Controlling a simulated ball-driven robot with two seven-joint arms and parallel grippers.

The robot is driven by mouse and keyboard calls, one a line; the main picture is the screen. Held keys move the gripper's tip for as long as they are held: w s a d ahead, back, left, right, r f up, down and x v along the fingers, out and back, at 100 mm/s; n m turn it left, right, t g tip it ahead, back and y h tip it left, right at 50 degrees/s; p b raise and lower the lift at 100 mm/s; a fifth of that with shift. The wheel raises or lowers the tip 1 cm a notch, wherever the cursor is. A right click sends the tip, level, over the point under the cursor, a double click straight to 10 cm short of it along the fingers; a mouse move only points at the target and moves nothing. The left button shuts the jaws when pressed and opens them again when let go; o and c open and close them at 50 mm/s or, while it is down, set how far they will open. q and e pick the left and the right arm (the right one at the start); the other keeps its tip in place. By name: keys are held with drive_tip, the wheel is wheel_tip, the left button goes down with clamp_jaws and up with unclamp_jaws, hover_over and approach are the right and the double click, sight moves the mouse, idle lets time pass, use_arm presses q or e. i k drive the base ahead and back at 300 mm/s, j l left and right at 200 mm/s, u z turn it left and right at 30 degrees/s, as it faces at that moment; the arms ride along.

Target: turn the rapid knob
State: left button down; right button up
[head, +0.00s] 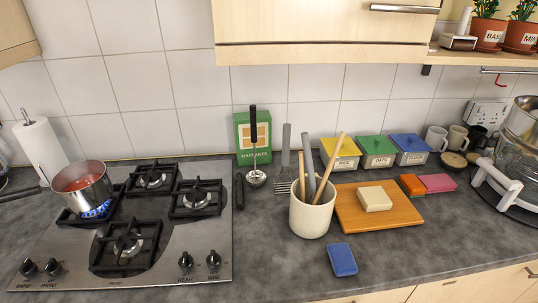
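The steel gas hob (190,262) is on the left of the worktop. Its black knobs stand in two pairs along the front edge. The left pair is an outer knob (28,267) and an inner knob (53,267). The right pair is an inner knob (186,260) and an outer knob (214,259). A blue flame (97,210) burns under a steel pot (84,187) of red contents on the left burner. Neither of my grippers is in view.
A utensil crock (309,217) stands right of the hob, with a blue sponge (342,260) in front. A wooden board (348,211) carries a pale block (374,198). A paper towel roll (38,145) stands behind the pot. The other burners show no flame or pots.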

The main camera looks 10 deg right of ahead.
sight(29, 267)
drive_tip(key=u, duration=1.55)
